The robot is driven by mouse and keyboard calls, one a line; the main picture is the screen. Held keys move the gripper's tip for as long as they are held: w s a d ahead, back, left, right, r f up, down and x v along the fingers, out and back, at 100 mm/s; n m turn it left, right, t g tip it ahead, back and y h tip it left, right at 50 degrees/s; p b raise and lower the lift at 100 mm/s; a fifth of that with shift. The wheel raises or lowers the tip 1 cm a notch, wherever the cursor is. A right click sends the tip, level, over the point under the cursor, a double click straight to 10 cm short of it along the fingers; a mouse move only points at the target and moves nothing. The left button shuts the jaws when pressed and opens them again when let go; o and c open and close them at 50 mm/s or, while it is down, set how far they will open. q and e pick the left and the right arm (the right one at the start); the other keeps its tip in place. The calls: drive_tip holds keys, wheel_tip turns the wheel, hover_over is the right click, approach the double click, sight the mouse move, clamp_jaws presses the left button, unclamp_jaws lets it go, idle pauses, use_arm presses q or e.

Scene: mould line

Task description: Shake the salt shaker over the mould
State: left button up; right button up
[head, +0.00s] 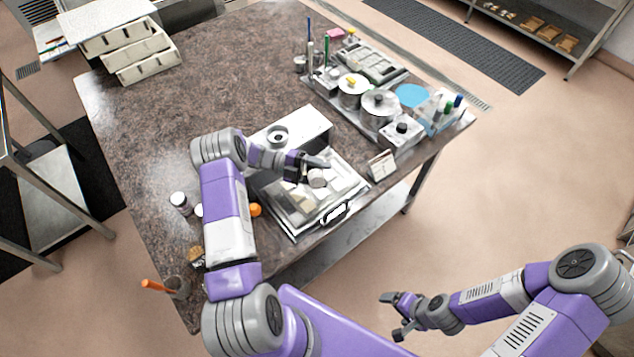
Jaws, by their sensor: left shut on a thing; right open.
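My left gripper (309,168) is shut on a small pale cylinder, which I take to be the salt shaker (318,178). It is held over the mould (292,228), a shallow metal-rimmed tray with pale blocks or cavities near the table's front edge. The fingers hide part of the shaker, and its tilt is hard to tell. My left forearm covers the tray's left surroundings. My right gripper (398,315) is open and empty, off the table's front edge over the floor.
A white box with a round opening (290,136) stands behind the mould. Pots (381,104), trays and bottles fill the right side.

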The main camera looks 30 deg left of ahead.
use_arm(q)
drive_tip(key=shift+r, duration=0.1)
drive_tip(key=shift+r+p, duration=1.65)
drive_tip(key=shift+r, duration=0.6)
drive_tip(key=shift+f, duration=0.2)
wheel_tip(320, 180, down, 5)
drive_tip(key=b, duration=0.4)
drive_tip(key=shift+r, duration=0.35)
drive_tip(key=shift+r+p, duration=0.15)
drive_tip(key=shift+p, duration=0.15)
drive_tip(key=shift+r+p, duration=1.6)
drive_tip(key=shift+r, duration=0.6)
